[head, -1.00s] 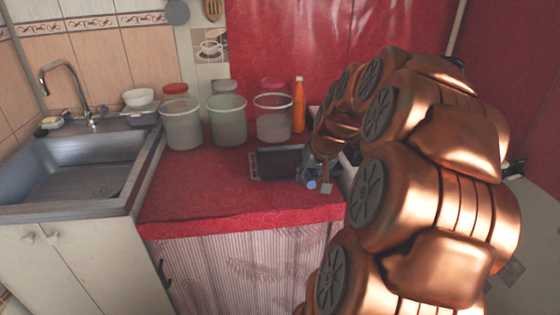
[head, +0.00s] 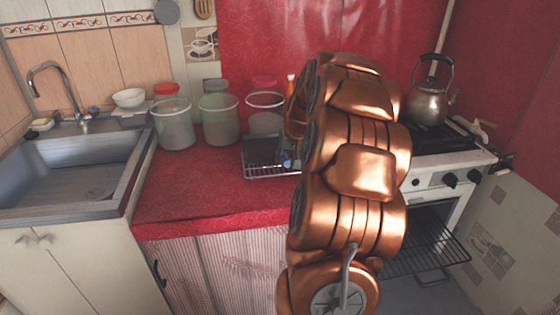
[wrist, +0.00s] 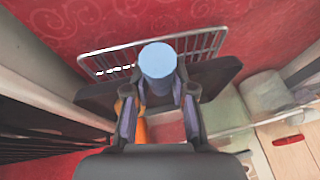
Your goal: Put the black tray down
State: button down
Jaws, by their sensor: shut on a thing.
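The black tray (head: 262,149) is a dark, flat shape over the back right part of the red counter, in the head view. In the wrist view the black tray (wrist: 216,72) spans across, just beyond the fingers. My gripper (wrist: 160,95) is shut on it; in the head view my gripper (head: 289,160) is mostly hidden behind my arm. A blue round-ended piece (wrist: 157,60) shows between the fingertips; I cannot tell what it belongs to. A wire rack (head: 270,172) shows at the tray's front edge. Whether the tray touches it or the counter is unclear.
Several lidded containers (head: 219,120) stand behind the tray, against the wall. A sink (head: 70,170) is at the left. A stove with a kettle (head: 427,105) is at the right, its oven (head: 425,235) open. The red counter's front left (head: 190,195) is clear.

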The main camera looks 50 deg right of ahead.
jog(key=shift+w+d+f, duration=0.1)
jog(key=shift+w+d, duration=0.45)
jog(key=shift+w, duration=0.35)
jog(key=shift+w+d+f, duration=0.1)
jog(key=shift+w+d, duration=0.4)
jog(key=shift+w, duration=0.35)
jog(key=shift+w+f+p, duration=0.1)
jog(key=shift+f+p, duration=0.25)
jog(key=shift+f, duration=1.4)
jog(key=c, duration=1)
grip_release()
jog(key=shift+r, duration=0.1)
jog(key=v, duration=1.1)
jog(key=shift+s+a+r+b, duration=0.1)
jog(key=shift+s+r+b, duration=0.1)
jog(key=shift+r+b, duration=0.15)
